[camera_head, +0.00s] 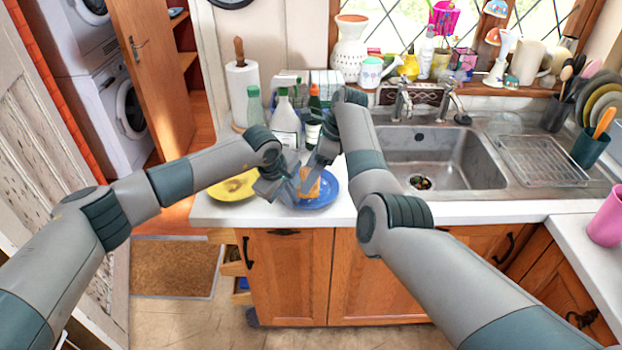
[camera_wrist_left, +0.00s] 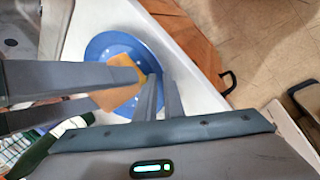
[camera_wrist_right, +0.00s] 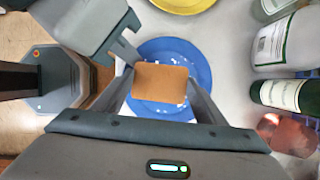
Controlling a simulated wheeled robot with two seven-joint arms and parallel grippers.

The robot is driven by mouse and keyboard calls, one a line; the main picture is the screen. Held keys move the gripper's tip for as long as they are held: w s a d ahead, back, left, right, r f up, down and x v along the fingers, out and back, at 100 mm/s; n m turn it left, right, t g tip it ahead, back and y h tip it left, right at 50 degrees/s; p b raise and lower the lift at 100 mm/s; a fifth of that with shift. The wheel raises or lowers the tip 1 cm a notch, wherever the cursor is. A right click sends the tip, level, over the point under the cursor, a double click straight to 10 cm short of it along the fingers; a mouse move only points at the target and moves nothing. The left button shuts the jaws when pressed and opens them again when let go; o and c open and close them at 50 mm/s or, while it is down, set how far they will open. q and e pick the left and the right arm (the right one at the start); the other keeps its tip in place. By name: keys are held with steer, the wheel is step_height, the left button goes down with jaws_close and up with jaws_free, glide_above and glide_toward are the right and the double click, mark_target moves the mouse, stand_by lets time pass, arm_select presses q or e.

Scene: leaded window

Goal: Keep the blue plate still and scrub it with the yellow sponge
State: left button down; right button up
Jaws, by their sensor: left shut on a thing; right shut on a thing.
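The blue plate (camera_head: 327,189) lies on the counter's front edge, left of the sink. White specks show on it in the right wrist view (camera_wrist_right: 203,66). My left gripper (camera_head: 281,190) is at the plate's left rim, its fingers close together on the rim in the left wrist view (camera_wrist_left: 160,82). My right gripper (camera_head: 312,172) is shut on the sponge (camera_head: 310,183), a tan-orange block, between its two fingers in the right wrist view (camera_wrist_right: 160,83). The sponge is over the plate's middle; I cannot tell whether it touches. The grippers partly cover the plate.
A yellow plate (camera_head: 235,187) lies just left of the blue one. Bottles, among them a white-labelled one (camera_head: 286,122), and a paper towel roll (camera_head: 242,90) stand behind. The sink (camera_head: 440,160) is to the right.

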arm_select(q)
steer(key=shift+s+f, duration=0.3)
steer(key=shift+f, duration=0.05)
arm_select(e)
steer(key=shift+w+d+r, duration=0.1)
steer(key=shift+r, duration=2.7)
arm_select(q)
steer(key=c, duration=1.8)
jaws_free()
steer(key=shift+d, duration=0.1)
arm_select(e)
steer(key=shift+d, duration=0.1)
arm_select(q)
steer(key=shift+r, duration=0.4)
arm_select(e)
steer(key=shift+w+f, duration=0.1)
steer(key=shift+c, duration=0.2)
arm_select(q)
steer(key=v, duration=1.1)
steer(key=shift+r, duration=0.35)
steer(key=shift+w, duration=0.1)
